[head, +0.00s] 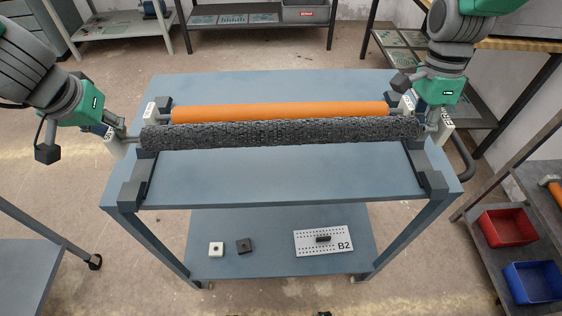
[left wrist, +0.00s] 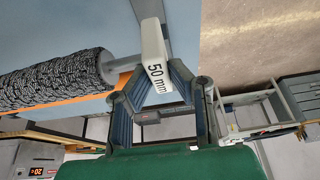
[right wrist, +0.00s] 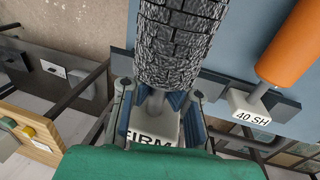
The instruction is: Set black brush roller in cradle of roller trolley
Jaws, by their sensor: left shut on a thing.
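The black brush roller (head: 280,132) lies across the roller trolley (head: 280,167), level, in front of the orange roller (head: 280,112). My left gripper (head: 119,138) is shut on its left end block (left wrist: 154,58), labelled "50 mm" in the left wrist view. My right gripper (head: 433,116) is around its right end block (right wrist: 155,128), labelled "FIRM" in the right wrist view, with fingers closed in on both sides. The cradle has a left dark rail (head: 138,180) and a right dark rail (head: 428,178). I cannot tell whether the roller touches them.
The orange roller rests at the rear of the rails; its "40 SH" block (right wrist: 250,104) is beside my right gripper. The lower shelf (head: 280,262) holds a "B2" plate (head: 323,241) and small blocks. Red (head: 507,226) and blue (head: 534,282) bins stand right. The trolley top's front is clear.

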